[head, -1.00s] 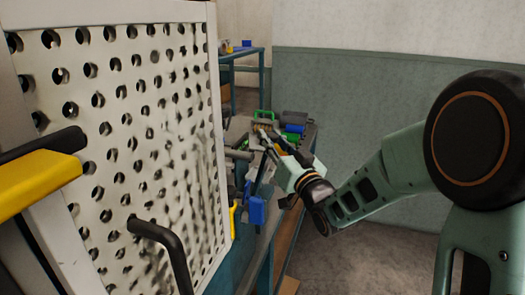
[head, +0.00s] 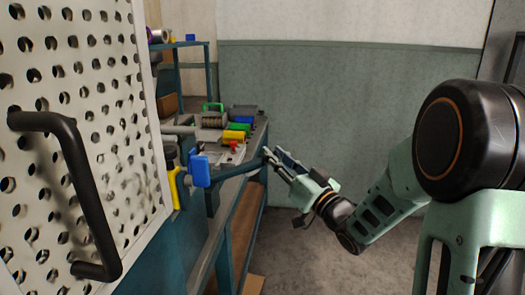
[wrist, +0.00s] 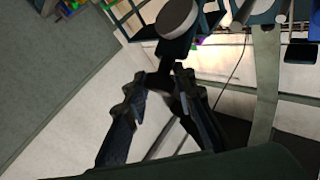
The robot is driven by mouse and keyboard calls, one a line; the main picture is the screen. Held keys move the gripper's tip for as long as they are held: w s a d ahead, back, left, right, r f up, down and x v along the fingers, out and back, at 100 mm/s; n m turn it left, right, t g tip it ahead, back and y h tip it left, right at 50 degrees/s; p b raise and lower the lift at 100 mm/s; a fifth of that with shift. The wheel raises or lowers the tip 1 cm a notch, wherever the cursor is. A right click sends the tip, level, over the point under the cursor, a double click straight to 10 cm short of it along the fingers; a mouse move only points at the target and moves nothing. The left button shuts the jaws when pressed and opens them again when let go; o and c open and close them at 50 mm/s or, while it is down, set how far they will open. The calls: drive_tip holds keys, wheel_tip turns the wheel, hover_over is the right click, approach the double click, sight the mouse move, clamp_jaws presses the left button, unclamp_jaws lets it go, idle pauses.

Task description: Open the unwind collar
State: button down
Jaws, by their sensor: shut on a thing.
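My gripper (head: 272,160) is at the right side of the bench in the head view, its fingertips at the free end of a dark blue-grey lever (head: 236,171). The lever runs left toward a blue block (head: 200,171) by a grey shaft. I take this lever to be part of the unwind collar; the collar itself is not clear to see. In the wrist view my two dark fingers (wrist: 160,84) close in on a dark end piece. A round grey disc (wrist: 178,18) shows just beyond them. The exact contact is dark and small.
A perforated white panel (head: 85,115) with a black handle (head: 75,190) fills the left. The bench (head: 225,190) holds a green-handled block (head: 213,116), yellow, green and blue pieces, and a small red knob (head: 234,145). Open floor lies to the right of the bench.

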drive_tip(key=f, duration=0.1)
drive_tip(key=f+m+t+b, duration=0.1)
drive_tip(key=f, duration=0.1)
drive_tip(key=d+f+m, duration=0.1)
drive_tip(key=f, duration=0.1)
drive_tip(key=shift+s+t, duration=0.15)
drive_tip(key=shift+t, duration=0.25)
drive_tip(key=shift+a+r, duration=0.1)
drive_tip(key=c, duration=1.6)
unclamp_jaws()
drive_tip(key=shift+a, duration=0.1)
drive_tip(key=shift+d, duration=0.2)
drive_tip(key=v, duration=1.2)
